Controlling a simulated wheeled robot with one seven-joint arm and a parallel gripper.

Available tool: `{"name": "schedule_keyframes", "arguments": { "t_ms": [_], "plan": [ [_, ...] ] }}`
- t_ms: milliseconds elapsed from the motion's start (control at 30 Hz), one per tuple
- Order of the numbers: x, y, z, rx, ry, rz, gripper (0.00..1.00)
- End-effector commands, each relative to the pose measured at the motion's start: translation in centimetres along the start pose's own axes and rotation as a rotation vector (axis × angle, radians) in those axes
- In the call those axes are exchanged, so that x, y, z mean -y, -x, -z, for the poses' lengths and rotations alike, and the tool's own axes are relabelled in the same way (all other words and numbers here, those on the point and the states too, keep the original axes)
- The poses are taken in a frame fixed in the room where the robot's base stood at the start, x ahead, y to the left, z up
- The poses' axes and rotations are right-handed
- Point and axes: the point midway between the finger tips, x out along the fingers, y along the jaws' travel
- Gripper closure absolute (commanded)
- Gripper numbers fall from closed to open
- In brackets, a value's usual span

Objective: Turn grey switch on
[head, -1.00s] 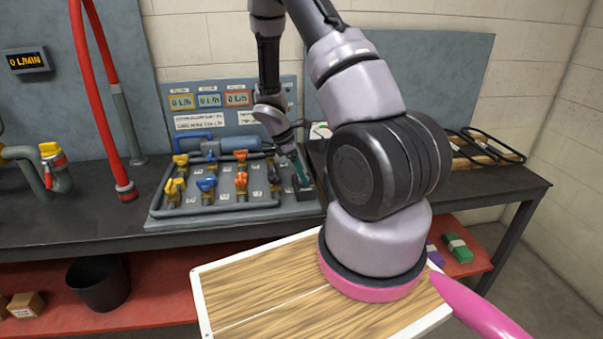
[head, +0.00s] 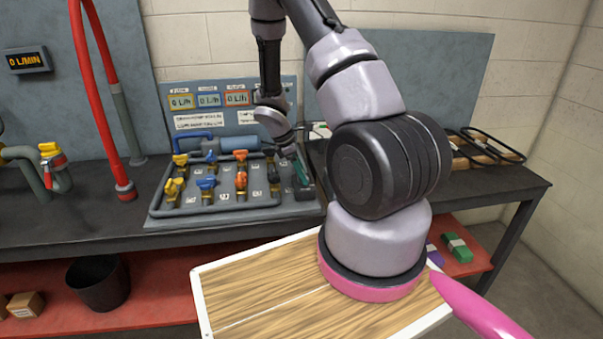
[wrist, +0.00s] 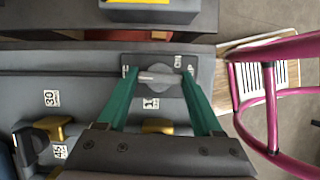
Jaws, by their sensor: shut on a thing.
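The grey switch (wrist: 158,78) is a small light-grey lever on a dark plate with white lettering. In the wrist view the lever lies crosswise, and "ON" seems to be printed right of centre. My gripper (wrist: 159,74) has two green fingers, one at each end of the lever, and is shut on it. In the head view my gripper (head: 301,172) is at the right end of the motor and valve panel (head: 235,208), where the switch is mostly hidden.
Yellow, blue and orange valve handles (head: 207,184) stand left of my gripper. Flow displays (head: 209,100) reading 0 are on the board behind. A red hose (head: 97,110) hangs at left. A black bin (head: 98,284) sits on the red lower shelf.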

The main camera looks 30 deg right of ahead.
Motion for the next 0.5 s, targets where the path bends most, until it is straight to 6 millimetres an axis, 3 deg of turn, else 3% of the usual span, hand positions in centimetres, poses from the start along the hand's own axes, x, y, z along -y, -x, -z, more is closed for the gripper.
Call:
{"name": "schedule_keyframes", "arguments": {
  "t_ms": [500],
  "plan": [
    [-0.38, 0.00, -0.07, -0.001, -0.384, 0.158, 0.88]
  ]
}}
